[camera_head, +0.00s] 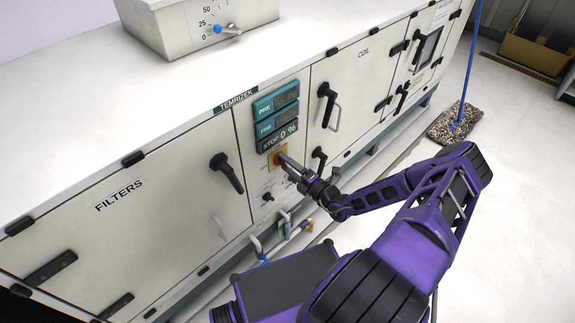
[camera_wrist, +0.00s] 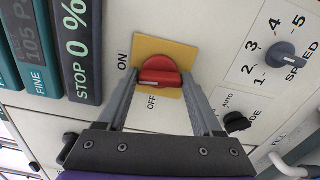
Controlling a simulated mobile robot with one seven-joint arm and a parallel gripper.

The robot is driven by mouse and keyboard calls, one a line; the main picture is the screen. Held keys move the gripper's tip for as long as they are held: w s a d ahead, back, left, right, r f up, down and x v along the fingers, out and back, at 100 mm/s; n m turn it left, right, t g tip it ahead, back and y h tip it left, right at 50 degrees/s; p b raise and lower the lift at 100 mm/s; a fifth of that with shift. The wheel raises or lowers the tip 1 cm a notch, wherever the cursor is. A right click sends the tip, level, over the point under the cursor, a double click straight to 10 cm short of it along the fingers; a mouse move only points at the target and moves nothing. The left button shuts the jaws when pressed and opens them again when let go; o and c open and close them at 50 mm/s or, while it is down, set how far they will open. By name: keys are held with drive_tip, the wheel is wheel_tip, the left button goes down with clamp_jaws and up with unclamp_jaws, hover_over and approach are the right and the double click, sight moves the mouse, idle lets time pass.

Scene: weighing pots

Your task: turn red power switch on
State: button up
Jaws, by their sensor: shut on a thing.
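The red power switch (camera_wrist: 160,72) is a round knob with a raised bar, on a yellow plate (camera_wrist: 148,45). ON is printed at the plate's left edge and OFF below the knob in the wrist view. The bar lies roughly level across that picture. My gripper (camera_wrist: 162,79) is shut on the knob, with one finger at each side. In the head view my gripper (camera_head: 285,162) reaches the yellow plate (camera_head: 271,156) and hides most of the switch. The display (camera_wrist: 75,45) above the plate reads STOP 0 %.
A speed dial (camera_wrist: 281,55) and a black mode knob (camera_wrist: 237,122) sit close to the switch. Black door handles (camera_head: 227,172) stick out on either side of the panel. Pipes (camera_head: 285,225) run below it. The floor on the right is mostly clear.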

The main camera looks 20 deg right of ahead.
drive_tip(key=shift+m, duration=0.9)
drive_tip(key=o, duration=1.4)
drive_tip(key=shift+c, duration=0.2)
drive_tip(key=v, duration=1.7)
drive_tip(key=shift+s+p, duration=0.25)
drive_tip(key=shift+p, duration=0.2)
